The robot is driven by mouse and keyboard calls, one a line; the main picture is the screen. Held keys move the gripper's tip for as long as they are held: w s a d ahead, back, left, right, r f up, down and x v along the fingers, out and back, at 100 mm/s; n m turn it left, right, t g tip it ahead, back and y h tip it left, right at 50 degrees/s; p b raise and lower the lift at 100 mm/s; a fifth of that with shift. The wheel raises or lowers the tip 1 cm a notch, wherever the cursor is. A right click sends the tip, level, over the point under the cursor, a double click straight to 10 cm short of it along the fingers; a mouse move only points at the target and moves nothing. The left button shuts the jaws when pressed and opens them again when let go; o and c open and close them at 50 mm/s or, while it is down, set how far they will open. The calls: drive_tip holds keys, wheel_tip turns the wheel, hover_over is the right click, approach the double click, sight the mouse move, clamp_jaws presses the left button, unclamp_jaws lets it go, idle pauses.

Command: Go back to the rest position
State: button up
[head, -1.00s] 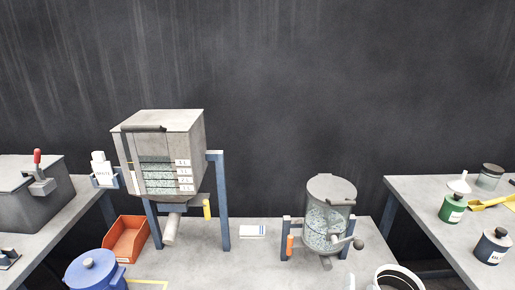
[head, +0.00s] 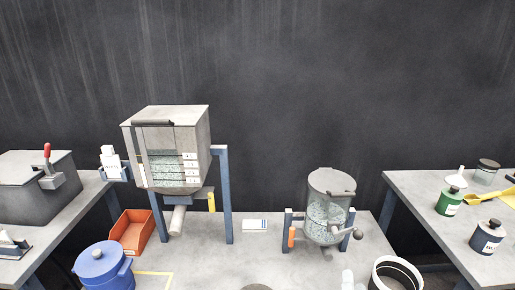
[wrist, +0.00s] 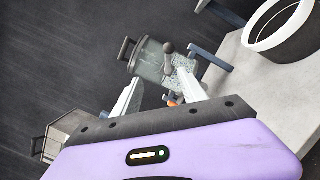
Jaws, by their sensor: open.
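My gripper (wrist: 160,105) shows in the wrist view with its two pale fingers apart and nothing between them. Beyond the fingers, in the wrist view, is the glass drum with a dark-knobbed lever, which looks tilted there. In the head view this drum (head: 328,205) stands upright on a blue frame at the middle right of the bench. The drum holds pale granules. My gripper is not clearly visible in the head view.
A grey screen box (head: 170,140) stands on blue legs at left. An orange bin (head: 133,235), a blue pot (head: 103,268) and a white-rimmed bucket (head: 397,275) are on the central bench (head: 210,265). Side tables (head: 420,190) flank it, with jars at right.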

drive_tip(key=s+a+f+m+g+y, duration=0.1)
drive_tip(key=s+a+m+y, duration=0.1)
drive_tip(key=s+m, duration=0.5)
drive_tip(key=s+a+m+y, duration=0.3)
drive_tip(key=s+m, duration=0.2)
drive_tip(key=s, duration=0.5)
drive_tip(key=s+d+r+m+g, duration=0.1)
drive_tip(key=s+m, duration=0.4)
drive_tip(key=s, duration=0.5)
drive_tip(key=s+d+r+m+g, duration=0.1)
drive_tip(key=s+r+m, duration=0.3)
drive_tip(key=s, duration=0.7)
drive_tip(key=shift+s+m+g+h, duration=0.25)
drive_tip(key=shift+m+g+h, duration=0.15)
drive_tip(key=shift+m, duration=0.6)
